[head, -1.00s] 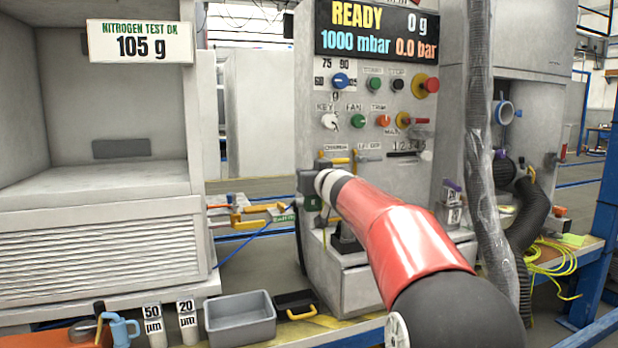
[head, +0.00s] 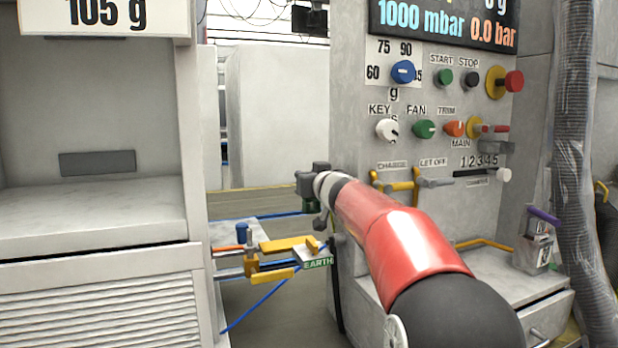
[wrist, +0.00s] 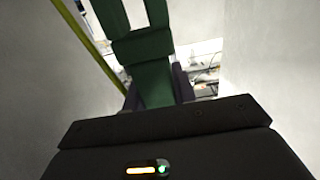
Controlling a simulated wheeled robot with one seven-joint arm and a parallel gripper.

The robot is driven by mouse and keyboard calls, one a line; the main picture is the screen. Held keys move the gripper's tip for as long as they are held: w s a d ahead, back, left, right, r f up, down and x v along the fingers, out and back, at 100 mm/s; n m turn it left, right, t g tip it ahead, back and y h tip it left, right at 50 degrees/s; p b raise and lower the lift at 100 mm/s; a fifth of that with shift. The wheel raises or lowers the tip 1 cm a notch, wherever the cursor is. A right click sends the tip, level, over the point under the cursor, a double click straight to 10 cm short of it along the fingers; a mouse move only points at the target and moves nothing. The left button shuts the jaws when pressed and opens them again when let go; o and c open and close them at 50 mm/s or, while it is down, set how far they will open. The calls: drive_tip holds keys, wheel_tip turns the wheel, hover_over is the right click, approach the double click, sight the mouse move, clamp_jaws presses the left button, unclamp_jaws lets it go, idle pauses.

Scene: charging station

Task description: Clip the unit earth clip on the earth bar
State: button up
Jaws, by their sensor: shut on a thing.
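My gripper (head: 312,188) is at the left edge of the control cabinet in the head view, above and close to the EARTH label. In the wrist view my gripper (wrist: 157,92) is shut on the green earth clip (wrist: 145,48), which has two prongs pointing away from me. Only a small green part of the clip (head: 310,206) shows in the head view. The earth bar is by the green EARTH label (head: 318,262), among yellow pieces (head: 289,244); its exact outline is hard to tell. The clip appears above the bar and apart from it.
The control cabinet (head: 350,120) with knobs stands right of my gripper. A pale grey booth (head: 95,215) is at the left. A blue cable (head: 262,300) runs down below the bar. A yellow-green strip (wrist: 88,45) runs along the left in the wrist view.

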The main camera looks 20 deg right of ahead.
sight(313, 201)
drive_tip(key=shift+s+r+p, duration=0.1)
drive_tip(key=shift+p, duration=0.25)
wheel_tip(313, 201, down, 6)
drive_tip(key=b, duration=0.5)
drive_tip(key=shift+p, duration=0.7)
idle(1.6)
drive_tip(key=shift+f+b, duration=1.55)
drive_tip(key=shift+f, duration=0.5)
drive_tip(key=o, duration=1.1)
drive_tip(key=shift+s+p, duration=0.35)
drive_tip(key=shift+s, duration=3.6)
